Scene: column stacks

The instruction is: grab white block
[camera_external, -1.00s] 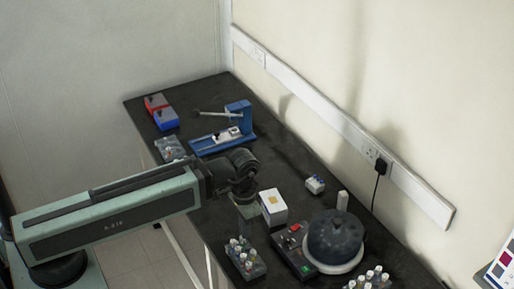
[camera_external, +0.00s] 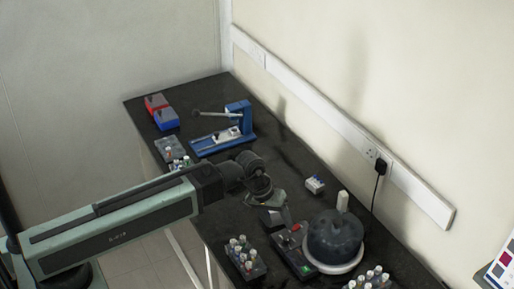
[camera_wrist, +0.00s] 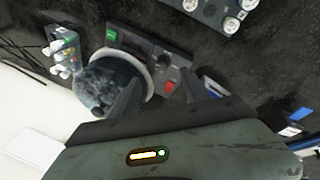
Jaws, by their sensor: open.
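My gripper points down over the bench, left of the round dark dome. In the wrist view, the two fingers of my gripper (camera_wrist: 170,82) are apart, and no block shows between them. The gripper body hides the lower middle of that view.
The dome device (camera_external: 335,236) stands close to the right of my gripper. A vial rack (camera_external: 245,257) is in front. A blue fixture (camera_external: 238,120) stands at the far left.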

